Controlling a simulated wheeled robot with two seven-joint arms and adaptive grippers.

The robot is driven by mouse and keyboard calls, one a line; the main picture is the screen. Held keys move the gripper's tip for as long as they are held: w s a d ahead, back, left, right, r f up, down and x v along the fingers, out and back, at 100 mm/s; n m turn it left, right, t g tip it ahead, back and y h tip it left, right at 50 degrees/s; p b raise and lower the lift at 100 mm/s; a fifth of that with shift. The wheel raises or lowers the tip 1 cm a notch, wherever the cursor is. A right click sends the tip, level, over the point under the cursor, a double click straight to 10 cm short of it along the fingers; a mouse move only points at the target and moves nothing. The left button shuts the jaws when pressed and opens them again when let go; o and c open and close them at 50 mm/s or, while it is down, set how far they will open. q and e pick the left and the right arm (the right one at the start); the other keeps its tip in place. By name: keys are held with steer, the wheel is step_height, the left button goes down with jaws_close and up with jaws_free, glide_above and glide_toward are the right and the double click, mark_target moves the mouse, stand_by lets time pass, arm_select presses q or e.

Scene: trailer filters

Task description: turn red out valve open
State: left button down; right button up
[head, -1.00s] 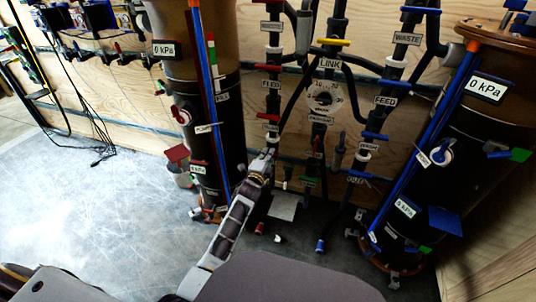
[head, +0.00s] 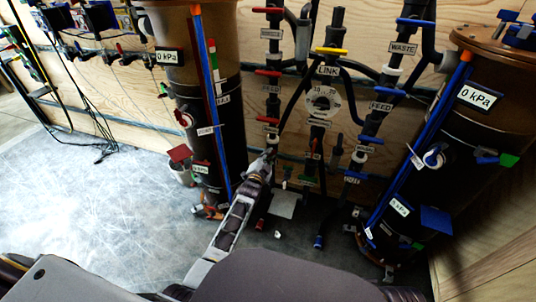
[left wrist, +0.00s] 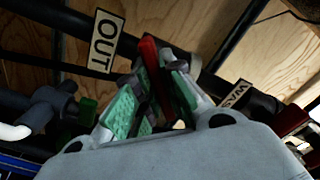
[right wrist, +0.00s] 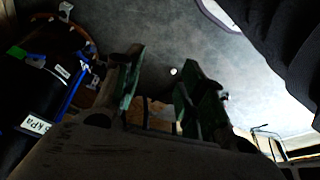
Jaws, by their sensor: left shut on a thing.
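The red OUT valve handle (left wrist: 149,52) shows in the left wrist view beside the white OUT label (left wrist: 105,42), at a dark pipe that crosses the picture diagonally. My left gripper (left wrist: 158,85) is shut on this handle, with its green-padded fingers on either side. In the head view my left gripper (head: 264,164) is at the lower part of the left pipe column, and it hides the handle there. My right gripper (right wrist: 160,85) is open and empty in the right wrist view, away from the pipes.
A dark cylinder (head: 215,125) stands just left of my left gripper, and another cylinder (head: 475,140) stands at the right. Other red handles (head: 268,72) and blue handles (head: 382,90) sit close by on the pipes. The grey floor (head: 90,210) is clear at the left.

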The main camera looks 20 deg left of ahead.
arm_select(q)
steer(key=n+p, duration=0.2)
steer(key=n, duration=0.2)
steer(key=shift+n+p, duration=0.4)
steer(key=n+p, duration=0.1)
steer(key=n, duration=0.3)
steer(key=shift+n+p, duration=0.3)
steer(key=shift+n, duration=0.1)
arm_select(e)
step_height(320, 180, down, 6)
steer(key=d+g, duration=0.1)
steer(key=shift+s+f+h, duration=0.2)
steer(key=shift+s+h, duration=0.2)
arm_select(q)
steer(key=shift+f, duration=0.1)
arm_select(e)
steer(key=shift+d, duration=0.1)
arm_select(q)
steer(key=c, duration=1.5)
jaws_free()
steer(key=shift+s, duration=0.2)
steer(key=s, duration=1.1)
steer(key=shift+s+a, duration=0.15)
steer(key=shift+s, duration=0.15)
